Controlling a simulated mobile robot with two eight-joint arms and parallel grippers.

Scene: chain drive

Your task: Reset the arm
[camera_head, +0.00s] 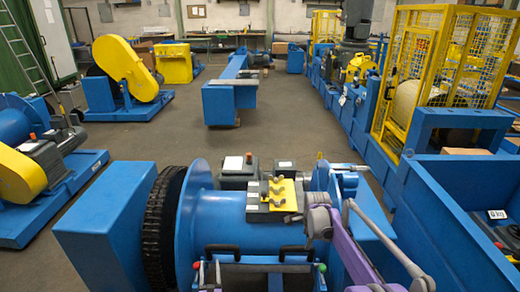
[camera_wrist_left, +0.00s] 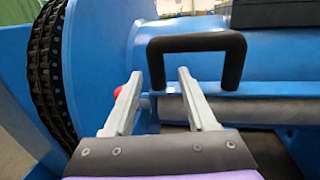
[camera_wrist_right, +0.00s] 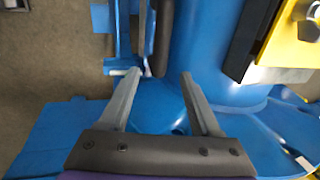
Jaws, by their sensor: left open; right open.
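My left gripper (camera_head: 210,268) is at the near side of the blue drum machine (camera_head: 225,220). In the left wrist view its two grey fingers (camera_wrist_left: 159,75) are apart with nothing between them, just in front of a black handle (camera_wrist_left: 195,45). A red knob (camera_wrist_left: 117,92) shows beside the left finger. My right gripper (camera_wrist_right: 155,75) is open and empty over the blue drum end, with a dark rod (camera_wrist_right: 163,40) just past its tips. In the head view my purple right arm (camera_head: 345,245) reaches in from below, and its fingertips are hard to make out.
A black chain (camera_head: 160,225) runs round the drum's left side. A yellow plate (camera_head: 283,194) sits on top. A blue bin (camera_head: 450,230) and a yellow cage (camera_head: 440,75) stand at the right.

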